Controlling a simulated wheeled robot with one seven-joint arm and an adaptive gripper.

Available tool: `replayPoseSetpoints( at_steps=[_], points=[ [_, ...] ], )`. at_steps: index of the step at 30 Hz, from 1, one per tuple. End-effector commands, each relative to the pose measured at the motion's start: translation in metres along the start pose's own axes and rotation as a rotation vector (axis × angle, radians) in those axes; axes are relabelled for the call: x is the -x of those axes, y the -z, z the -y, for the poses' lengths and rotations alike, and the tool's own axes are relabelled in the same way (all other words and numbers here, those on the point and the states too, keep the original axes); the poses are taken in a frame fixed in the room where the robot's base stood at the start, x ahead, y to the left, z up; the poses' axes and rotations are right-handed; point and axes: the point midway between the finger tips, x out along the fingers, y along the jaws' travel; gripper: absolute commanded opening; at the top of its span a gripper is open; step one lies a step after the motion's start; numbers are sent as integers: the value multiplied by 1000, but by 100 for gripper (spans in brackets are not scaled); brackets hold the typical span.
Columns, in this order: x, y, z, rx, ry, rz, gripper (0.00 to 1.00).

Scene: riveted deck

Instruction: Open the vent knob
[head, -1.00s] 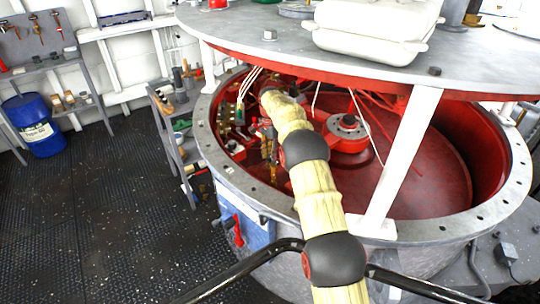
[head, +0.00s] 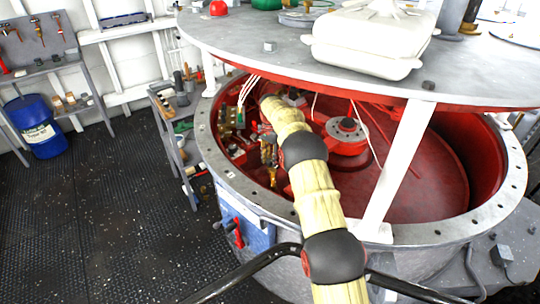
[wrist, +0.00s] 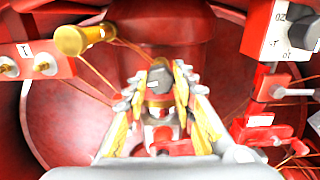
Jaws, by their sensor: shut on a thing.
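In the wrist view, a dark grey knob (wrist: 160,85) sits between the fingertips of my gripper (wrist: 160,92). The yellow-and-grey fingers are closed on its two sides. I take this to be the vent knob, though no label on it is readable. A red and white part (wrist: 162,118) shows below it between the fingers. In the head view, my gripper (head: 270,155) hangs inside the open red-lined drum (head: 440,190), near the left inner wall. The knob cannot be made out there.
In the wrist view, a white dial box (wrist: 268,38) with a dark knob is at upper right, a brass cylinder (wrist: 85,38) at upper left. Red fittings and thin wires crowd both sides. In the head view, a round lid plate (head: 260,62) on white posts covers the drum from above.

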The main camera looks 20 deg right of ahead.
Motion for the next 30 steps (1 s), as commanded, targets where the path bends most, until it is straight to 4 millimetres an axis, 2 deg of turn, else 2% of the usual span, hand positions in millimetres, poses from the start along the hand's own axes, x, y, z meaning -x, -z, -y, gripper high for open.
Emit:
replayPoseSetpoints(
  at_steps=[1, 4, 30],
  points=[
    [6, 0, 0, 37, -2, 1, 1],
    [7, 0, 0, 128, -1, 1, 1],
    [2, 0, 1, 954, 2, -2, 1]
  ],
)
